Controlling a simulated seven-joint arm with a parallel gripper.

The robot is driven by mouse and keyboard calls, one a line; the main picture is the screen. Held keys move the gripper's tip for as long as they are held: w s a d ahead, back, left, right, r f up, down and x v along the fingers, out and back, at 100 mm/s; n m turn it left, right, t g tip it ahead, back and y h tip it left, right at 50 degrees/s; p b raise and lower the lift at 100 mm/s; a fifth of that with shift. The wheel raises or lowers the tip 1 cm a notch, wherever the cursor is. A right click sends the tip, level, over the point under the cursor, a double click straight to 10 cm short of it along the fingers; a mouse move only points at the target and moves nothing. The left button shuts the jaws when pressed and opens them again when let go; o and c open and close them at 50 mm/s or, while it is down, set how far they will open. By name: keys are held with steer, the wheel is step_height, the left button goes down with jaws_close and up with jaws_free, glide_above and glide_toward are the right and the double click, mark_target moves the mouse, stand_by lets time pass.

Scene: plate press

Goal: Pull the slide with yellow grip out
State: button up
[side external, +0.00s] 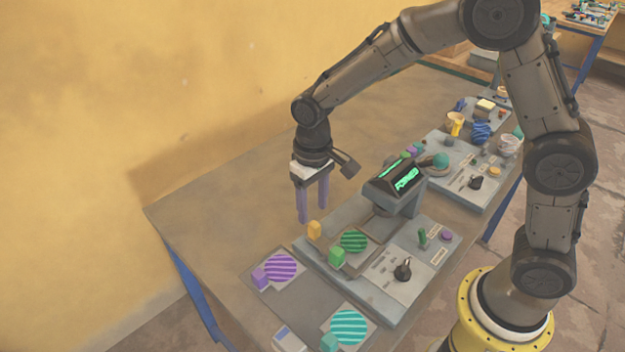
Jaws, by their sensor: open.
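The yellow grip (314,230) is a small upright block at the back left edge of the grey press base (340,285). The slide it belongs to is mostly hidden, and I cannot tell how far in it sits. My gripper (312,212) points down with two purple fingers, open and empty. In the picture its fingertips are just above and around the yellow grip's top; I cannot tell the exact depth. A green grip (337,256) stands nearby, beside a plate with a green striped disc (354,241).
A dark press head (395,180) with a lit green display stands right of my gripper. A purple striped disc (281,268) and a teal striped disc (348,327) lie on plates in front. A black knob (403,270) is on the panel. The table's back left is clear.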

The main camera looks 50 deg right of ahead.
step_height(320, 180, up, 8)
steer(key=shift+f, duration=0.2)
steer(key=s+d+r+m+t, duration=0.1)
steer(key=s+d+r+t, duration=0.1)
steer(key=s+d+r, duration=0.3)
steer(key=s+d+r+t, duration=0.2)
steer(key=s+r, duration=0.3)
steer(key=r, duration=0.2)
steer(key=s+d+f+n+t, duration=0.1)
steer(key=s+d+f, duration=0.2)
steer(key=s, duration=0.9)
steer(key=shift+s+f+t, duration=0.25)
steer(key=shift+f+t, duration=0.05)
steer(key=shift+f, duration=0.4)
